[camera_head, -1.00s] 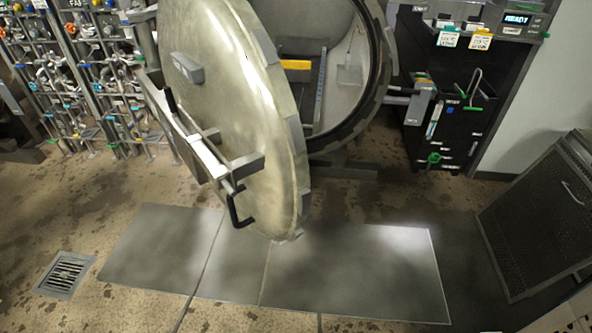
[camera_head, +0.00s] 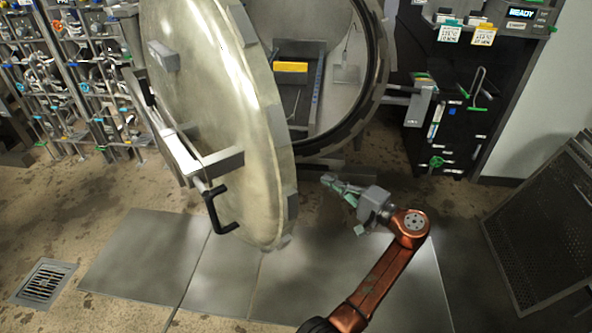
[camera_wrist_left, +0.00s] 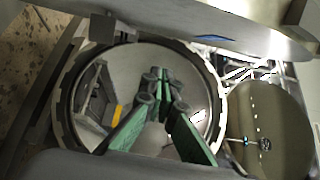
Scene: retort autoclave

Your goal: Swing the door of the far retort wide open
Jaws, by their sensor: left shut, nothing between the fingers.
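The retort door (camera_head: 215,110) is a big round pale metal disc, standing partly open to the left of the round retort mouth (camera_head: 370,85). A black handle (camera_head: 217,210) and a bar latch (camera_head: 185,155) sit on its outer face. My left gripper (camera_head: 328,181) is shut and empty, to the right of the door's edge and low in front of the mouth. It does not appear to touch the door. In the left wrist view its green fingers (camera_wrist_left: 158,85) converge against the retort mouth (camera_wrist_left: 75,75) beyond. My right gripper is not in view.
A black control cabinet (camera_head: 455,110) stands right of the retort. A perforated dark panel (camera_head: 545,230) leans at the far right. Pipes and valves (camera_head: 90,80) fill the left wall. The floor below the door, with grey plates (camera_head: 150,255) and a drain (camera_head: 43,281), is clear.

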